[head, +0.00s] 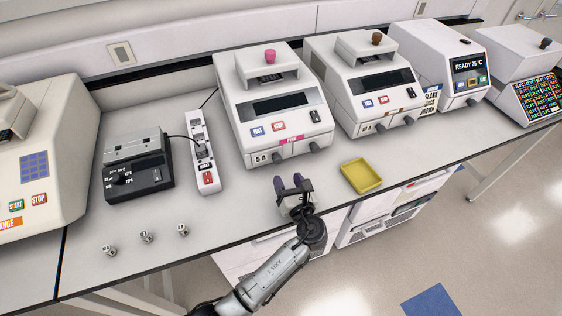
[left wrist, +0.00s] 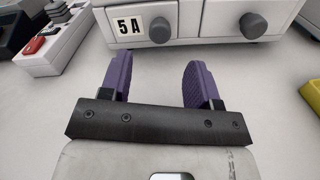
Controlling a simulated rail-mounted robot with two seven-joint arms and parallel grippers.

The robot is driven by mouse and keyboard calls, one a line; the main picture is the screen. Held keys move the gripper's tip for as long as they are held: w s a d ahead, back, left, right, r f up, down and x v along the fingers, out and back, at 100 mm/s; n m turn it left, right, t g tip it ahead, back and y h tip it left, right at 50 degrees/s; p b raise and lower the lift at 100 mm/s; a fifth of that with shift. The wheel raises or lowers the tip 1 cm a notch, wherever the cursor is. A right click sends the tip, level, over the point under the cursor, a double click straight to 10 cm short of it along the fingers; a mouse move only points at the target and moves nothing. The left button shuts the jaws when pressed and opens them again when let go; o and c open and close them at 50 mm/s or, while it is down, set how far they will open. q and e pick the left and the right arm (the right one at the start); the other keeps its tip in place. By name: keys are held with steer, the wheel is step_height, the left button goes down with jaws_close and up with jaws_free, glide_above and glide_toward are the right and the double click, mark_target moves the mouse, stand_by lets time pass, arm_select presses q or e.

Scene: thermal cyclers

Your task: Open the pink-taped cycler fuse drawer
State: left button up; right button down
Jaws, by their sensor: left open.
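The pink-taped cycler (head: 240,110) is a white box with a pink tape strip (head: 291,139) on its front and a pink knob on its lid. Low on its front are a 5A label and two round grey knobs, a left one (head: 276,155) and a right one (head: 317,146). In the left wrist view the left knob (left wrist: 160,30) and right knob (left wrist: 253,25) are ahead of the fingers. Neither shows a visible gap from the front. My left gripper (head: 291,183) is open and empty, with purple fingers in front of the cycler, apart from it. My right gripper is not in view.
A white power strip (head: 205,170) and a black device (head: 138,180) stand left of the cycler. A yellow tray (head: 361,175) lies to the right. Another cycler (head: 365,95) stands beside it. Small metal parts (head: 146,238) lie at front left.

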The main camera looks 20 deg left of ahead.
mark_target(279, 161)
arm_select(q)
steer(key=b+x, duration=0.1)
steer(key=x, duration=0.7)
steer(key=shift+w+a, duration=0.1)
steer(key=shift+w, duration=0.05)
jaws_close()
stand_by(0.4)
